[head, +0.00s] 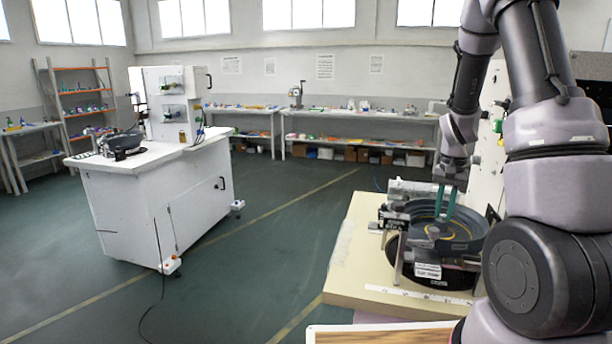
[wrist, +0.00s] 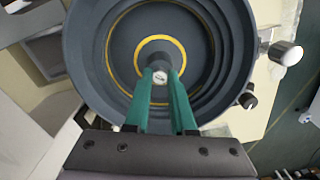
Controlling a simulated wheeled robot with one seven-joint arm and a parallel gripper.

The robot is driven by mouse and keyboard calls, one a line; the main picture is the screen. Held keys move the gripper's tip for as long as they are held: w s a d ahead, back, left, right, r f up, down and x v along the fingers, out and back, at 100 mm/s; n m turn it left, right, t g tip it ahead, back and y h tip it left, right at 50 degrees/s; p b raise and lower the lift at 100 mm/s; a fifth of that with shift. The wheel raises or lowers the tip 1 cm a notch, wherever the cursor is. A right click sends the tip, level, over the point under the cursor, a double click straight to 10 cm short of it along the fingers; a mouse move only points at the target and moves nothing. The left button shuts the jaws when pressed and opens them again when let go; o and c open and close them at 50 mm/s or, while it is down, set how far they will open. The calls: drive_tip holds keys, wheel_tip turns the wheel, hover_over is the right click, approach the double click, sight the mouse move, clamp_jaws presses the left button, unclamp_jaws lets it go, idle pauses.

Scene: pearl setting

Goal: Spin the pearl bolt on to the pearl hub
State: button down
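My gripper (wrist: 161,78) has two long green fingers that point down into a round dark grey bowl (wrist: 92,40). A small pale round piece, apparently the pearl bolt (wrist: 159,77), shows between the fingertips in the wrist view. The fingertips are a little apart, and I cannot tell whether they touch it. Behind it, at the bowl's centre, is a dark disc with a yellow ring, apparently the pearl hub (wrist: 178,50). Whether the bolt touches the hub is hidden. In the head view my gripper (head: 444,212) is over the bowl (head: 470,222), and the bolt is too small to make out.
The bowl's machine stands on a cream table (head: 350,262) with a ruler strip (head: 415,294). A knob (wrist: 286,53) sticks out beside the bowl's rim. A white cabinet (head: 150,205) stands to the left across open green floor. Benches and shelves line the back wall.

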sight(443, 215)
drive_tip(key=c, duration=1.1)
unclamp_jaws()
drive_tip(key=shift+m, duration=0.6)
drive_tip(key=o, duration=0.4)
drive_tip(key=shift+r, duration=0.1)
wheel_tip(443, 215, up, 10)
drive_tip(key=s+a+r+n+t+y, duration=0.1)
drive_tip(key=s+a+r+t, duration=0.1)
drive_tip(key=s+a+r, duration=0.3)
drive_tip(key=s+a+r+n+t, duration=0.1)
drive_tip(key=s+a+r, duration=0.15)
drive_tip(key=r, duration=0.55)
drive_tip(key=s+a+r+t, duration=0.1)
drive_tip(key=s+a+r, duration=0.1)
drive_tip(key=s, duration=0.2)
drive_tip(key=s+a+r+n+t, duration=0.1)
drive_tip(key=s+a, duration=0.1)
drive_tip(key=s, duration=0.2)
drive_tip(key=s+a+r+n+t+y, duration=0.1)
drive_tip(key=s+a+r+t, duration=0.1)
drive_tip(key=s, duration=0.2)
drive_tip(key=shift+s+r, duration=0.1)
drive_tip(key=shift+r, duration=0.25)
